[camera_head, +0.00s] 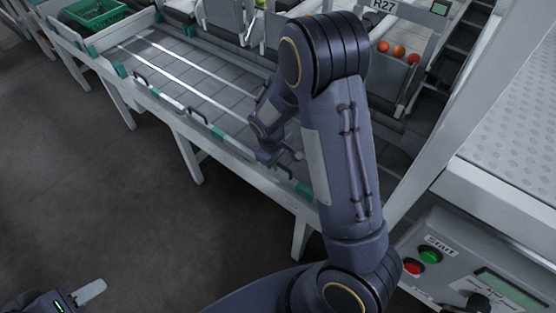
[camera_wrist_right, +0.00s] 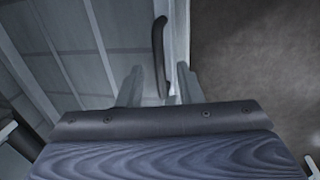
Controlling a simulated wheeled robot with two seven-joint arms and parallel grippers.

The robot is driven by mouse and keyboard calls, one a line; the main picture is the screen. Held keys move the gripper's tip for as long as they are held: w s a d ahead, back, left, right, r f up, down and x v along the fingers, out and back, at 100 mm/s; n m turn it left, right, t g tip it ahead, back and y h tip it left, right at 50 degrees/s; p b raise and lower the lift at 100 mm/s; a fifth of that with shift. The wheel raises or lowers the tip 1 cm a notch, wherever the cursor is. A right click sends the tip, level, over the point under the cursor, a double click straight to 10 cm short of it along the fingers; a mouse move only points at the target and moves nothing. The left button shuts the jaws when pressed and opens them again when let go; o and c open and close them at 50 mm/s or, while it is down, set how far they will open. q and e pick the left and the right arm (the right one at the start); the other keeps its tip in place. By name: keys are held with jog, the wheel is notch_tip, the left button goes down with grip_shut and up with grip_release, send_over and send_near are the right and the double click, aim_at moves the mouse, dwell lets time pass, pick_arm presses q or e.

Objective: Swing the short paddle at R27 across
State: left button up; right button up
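The R27 sign (camera_head: 384,5) is at the top of the head view, above a lane holding a few tomatoes (camera_head: 398,51). A short pale bar (camera_head: 408,92) stands at that lane's lower end; I cannot tell for sure that it is the short paddle. My right gripper (camera_head: 277,154) is over the sorting table's front edge, left of and below R27, partly hidden by my arm. In the right wrist view its fingers (camera_wrist_right: 159,80) are apart, with a black curved handle (camera_wrist_right: 159,45) seen between them; contact is unclear. My left gripper (camera_head: 80,297) is at the bottom left, only partly in view.
The slatted table (camera_head: 185,80) runs along the lanes, with black handles (camera_head: 196,115) and green clips on its front rim. A green crate (camera_head: 97,14) is at top left. A control box with a green button (camera_head: 430,255) is at lower right. Floor in front is clear.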

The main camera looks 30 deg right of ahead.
jog(key=shift+f, duration=0.1)
grip_shut()
jog(key=shift+d, duration=0.1)
dwell(0.3)
